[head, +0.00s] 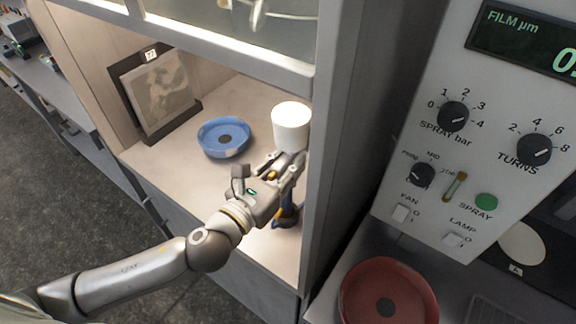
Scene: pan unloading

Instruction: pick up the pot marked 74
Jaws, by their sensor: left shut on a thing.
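A white pot (291,127) stands near the right wall of the lit booth. No number 74 can be read on it from here. My left gripper (290,165) reaches in from the left and is shut on the white pot at its lower part, where the fingers hide the contact. A dark blue upright part (288,212) shows below and behind the gripper; whether it joins the pot is hidden. My right gripper is not in view.
A blue round dish (223,138) lies on the booth floor left of the gripper. A framed panel (158,94) leans in a tagged stand at the back left. The booth's right post (327,150) is close to the gripper. A red dish (388,294) sits below the control panel (480,140).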

